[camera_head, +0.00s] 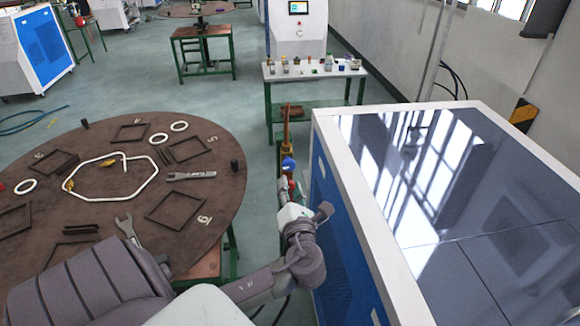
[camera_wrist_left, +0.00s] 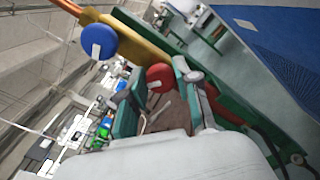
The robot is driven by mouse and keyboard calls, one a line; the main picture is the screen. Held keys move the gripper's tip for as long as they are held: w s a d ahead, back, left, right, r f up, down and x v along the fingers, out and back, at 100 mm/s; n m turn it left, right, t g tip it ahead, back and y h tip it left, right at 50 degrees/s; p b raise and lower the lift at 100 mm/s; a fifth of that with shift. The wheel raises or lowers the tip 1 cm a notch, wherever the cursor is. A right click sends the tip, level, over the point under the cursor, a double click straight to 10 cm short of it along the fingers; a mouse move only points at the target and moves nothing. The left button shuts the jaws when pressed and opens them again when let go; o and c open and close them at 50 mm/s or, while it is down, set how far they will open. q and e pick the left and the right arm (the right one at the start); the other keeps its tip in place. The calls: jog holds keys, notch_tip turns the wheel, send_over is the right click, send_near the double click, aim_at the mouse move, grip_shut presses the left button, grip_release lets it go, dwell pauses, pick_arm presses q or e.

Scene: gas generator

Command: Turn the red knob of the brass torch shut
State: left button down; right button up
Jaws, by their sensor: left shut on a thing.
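The brass torch (camera_wrist_left: 147,45) runs diagonally across the top of the left wrist view; its copper-coloured tube (camera_head: 286,125) points away from me in the head view, beside the blue cabinet. A blue knob (camera_wrist_left: 99,41) sits on one side of the torch and also shows in the head view (camera_head: 288,163). The red knob (camera_wrist_left: 160,77) lies between the fingertips of my left gripper (camera_wrist_left: 159,84), which is shut on it. In the head view the left gripper (camera_head: 289,188) is small and partly covers the red knob. My right gripper is not in view.
A large blue-and-white cabinet (camera_head: 358,205) with a glossy top stands close to the right of my left arm. A round brown table (camera_head: 110,205) with frames, rings and wrenches is at left. A small bench (camera_head: 345,72) stands beyond the torch.

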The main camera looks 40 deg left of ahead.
pick_arm(q)
jog(key=m, duration=0.3)
jog(key=shift+m, duration=0.4)
jog(key=m, duration=0.3)
jog(key=shift+w, duration=0.1)
jog(key=shift+m, duration=1.7)
jog(key=shift+f, duration=0.15)
jog(key=c, duration=0.8)
grip_release()
jog(key=shift+c, duration=0.2)
